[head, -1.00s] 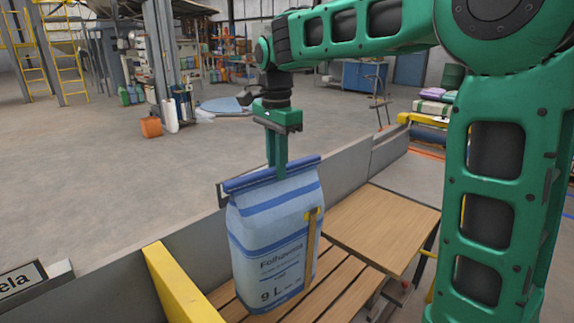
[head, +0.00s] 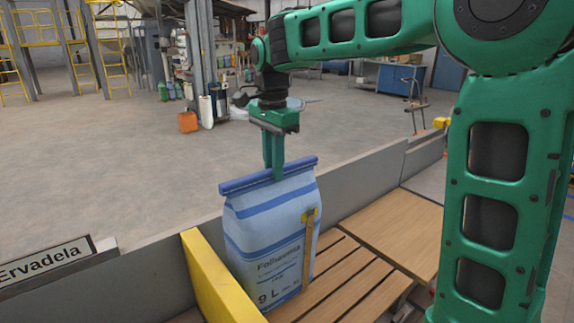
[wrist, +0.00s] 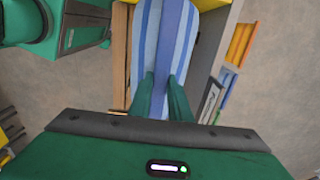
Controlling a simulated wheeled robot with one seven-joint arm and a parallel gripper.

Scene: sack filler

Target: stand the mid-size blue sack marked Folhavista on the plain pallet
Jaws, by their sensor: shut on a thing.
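The blue and white sack marked Folhavista and 9 L (head: 268,243) hangs upright, slightly tilted, from my gripper (head: 274,172) in the head view. My gripper is shut on its dark blue top seam. In the wrist view the striped sack (wrist: 165,35) lies between and beyond the two green fingers of my gripper (wrist: 161,92). A slatted wooden deck (head: 335,272) lies behind and to the right of the sack. The sack's bottom overlaps this deck in the picture; I cannot tell whether they touch.
A yellow divider (head: 218,285) stands close left of the sack. A smooth wooden board (head: 400,225) lies right of the slats. Open concrete floor spreads behind the wall.

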